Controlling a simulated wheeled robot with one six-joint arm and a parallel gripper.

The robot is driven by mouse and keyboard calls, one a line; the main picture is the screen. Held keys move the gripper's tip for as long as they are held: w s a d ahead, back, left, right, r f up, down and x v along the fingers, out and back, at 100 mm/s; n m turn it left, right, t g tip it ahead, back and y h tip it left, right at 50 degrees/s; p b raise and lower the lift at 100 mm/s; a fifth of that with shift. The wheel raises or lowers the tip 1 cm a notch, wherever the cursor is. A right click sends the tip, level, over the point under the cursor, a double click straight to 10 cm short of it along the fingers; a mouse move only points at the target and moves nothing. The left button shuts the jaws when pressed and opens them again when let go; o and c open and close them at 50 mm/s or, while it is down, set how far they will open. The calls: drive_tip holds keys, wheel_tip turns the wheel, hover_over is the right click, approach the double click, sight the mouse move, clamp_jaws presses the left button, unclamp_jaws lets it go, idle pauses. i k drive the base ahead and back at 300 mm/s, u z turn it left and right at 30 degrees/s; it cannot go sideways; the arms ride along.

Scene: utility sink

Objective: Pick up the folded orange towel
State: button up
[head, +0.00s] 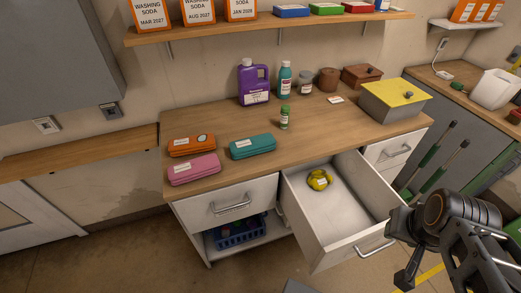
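The folded orange towel (191,144) lies on the wooden counter at the left, with a white label and a small round dark-and-white mark on it. A pink folded bundle (193,169) lies just in front of it, and a teal one (253,146) lies to its right. My gripper (407,252) is at the lower right, beside the front of the open drawer and well away from the towel. Its fingers are seen at an angle, so I cannot tell whether they are open or shut. No object shows in it.
The open drawer (337,210) juts out below the counter, with a yellow item (319,180) inside. A purple jug (253,82), bottles and jars stand at the back. A grey box with a yellow lid (396,93) is at the right. A shelf (270,27) hangs above.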

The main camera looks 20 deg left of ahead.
sight(201, 143)
drive_tip(key=u, duration=1.55)
